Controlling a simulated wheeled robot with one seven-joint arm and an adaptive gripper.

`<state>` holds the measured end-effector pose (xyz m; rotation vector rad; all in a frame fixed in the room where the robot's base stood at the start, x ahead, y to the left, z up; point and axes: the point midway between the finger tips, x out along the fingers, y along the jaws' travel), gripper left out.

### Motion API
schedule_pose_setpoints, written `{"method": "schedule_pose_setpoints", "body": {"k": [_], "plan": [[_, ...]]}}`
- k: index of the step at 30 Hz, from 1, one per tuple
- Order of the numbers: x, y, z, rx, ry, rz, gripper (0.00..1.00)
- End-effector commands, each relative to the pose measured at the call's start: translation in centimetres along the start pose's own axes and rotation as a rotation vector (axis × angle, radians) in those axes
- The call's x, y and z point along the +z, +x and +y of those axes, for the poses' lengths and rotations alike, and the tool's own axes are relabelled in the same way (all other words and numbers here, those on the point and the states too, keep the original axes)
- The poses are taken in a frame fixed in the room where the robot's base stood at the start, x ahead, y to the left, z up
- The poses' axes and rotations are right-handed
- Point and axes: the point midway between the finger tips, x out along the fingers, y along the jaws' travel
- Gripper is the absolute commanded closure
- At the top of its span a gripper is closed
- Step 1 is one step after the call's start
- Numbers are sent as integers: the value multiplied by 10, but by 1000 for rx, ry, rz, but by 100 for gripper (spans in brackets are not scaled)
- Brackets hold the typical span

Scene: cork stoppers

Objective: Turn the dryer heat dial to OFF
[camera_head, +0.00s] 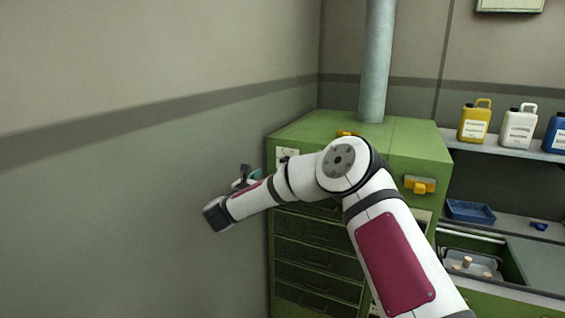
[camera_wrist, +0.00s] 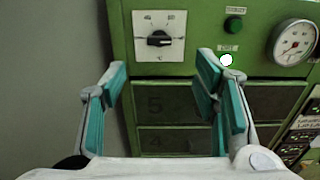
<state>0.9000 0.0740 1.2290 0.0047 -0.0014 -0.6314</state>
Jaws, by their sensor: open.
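The heat dial (camera_wrist: 159,39) is a black knob on a white plate, high on the green dryer's front, seen in the wrist view. Its pointer lies roughly sideways; the small marks around it are too blurred to read. My gripper (camera_wrist: 162,72) is open and empty, with teal-padded fingers apart on either side below the dial, not touching it. In the head view the green dryer (camera_head: 420,140) stands in the corner, and my arm covers part of its front. My gripper (camera_head: 243,178) is left of the dryer, near the wall. The dial is not clear there.
Right of the dial are a green button (camera_wrist: 234,25), a white round spot (camera_wrist: 226,60) and a round gauge (camera_wrist: 294,41). Numbered drawers (camera_wrist: 168,104) lie below. A shelf (camera_head: 510,152) with yellow, white and blue jugs is at the right. The wall (camera_head: 130,200) is close at left.

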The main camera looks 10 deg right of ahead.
Motion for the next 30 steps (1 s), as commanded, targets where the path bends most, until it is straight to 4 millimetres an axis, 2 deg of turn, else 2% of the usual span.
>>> {"method": "schedule_pose_setpoints", "body": {"k": [12, 18, 24, 30], "plan": [[-1, 79, 0, -1, -2, -1, 45], [-1, 111, 0, 1, -3, 0, 45], [0, 126, 1, 3, -3, 0, 45], [0, 128, 1, 3, -4, -1, 45]]}}
